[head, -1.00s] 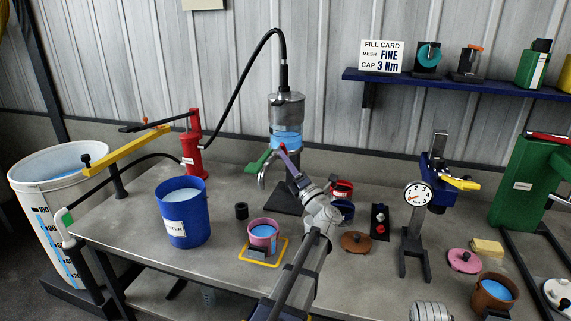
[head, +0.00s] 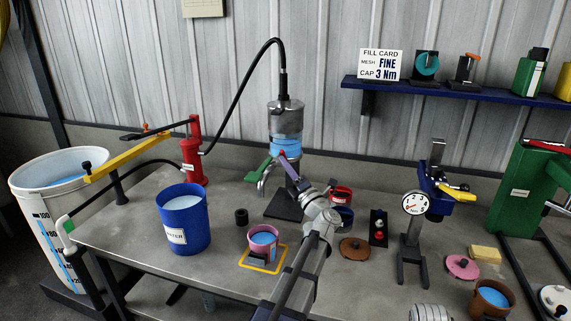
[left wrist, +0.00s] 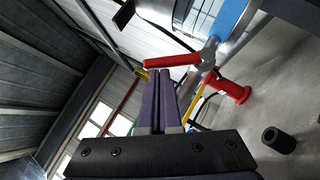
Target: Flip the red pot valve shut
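The red pot valve's bar handle (left wrist: 172,61) shows in the left wrist view, on a metal fitting below the blue band of the pot. In the head view this pot (head: 286,147) hangs on the column, and I cannot make out the red handle behind the gripper. My left gripper (head: 284,160) is at the front of the pot's lower part. In the left wrist view its two purple fingers (left wrist: 159,76) lie together with nothing visible between them. Their tips are close to the handle; I cannot tell whether they touch it. My right gripper is out of view.
A green lever (head: 258,170) and bent spout sit left of the fingers. A red hand pump (head: 193,155), blue bucket (head: 182,222) and pink mug (head: 263,241) stand on the left side. A gauge stand (head: 415,220) stands on the right. Black hose arches over the column.

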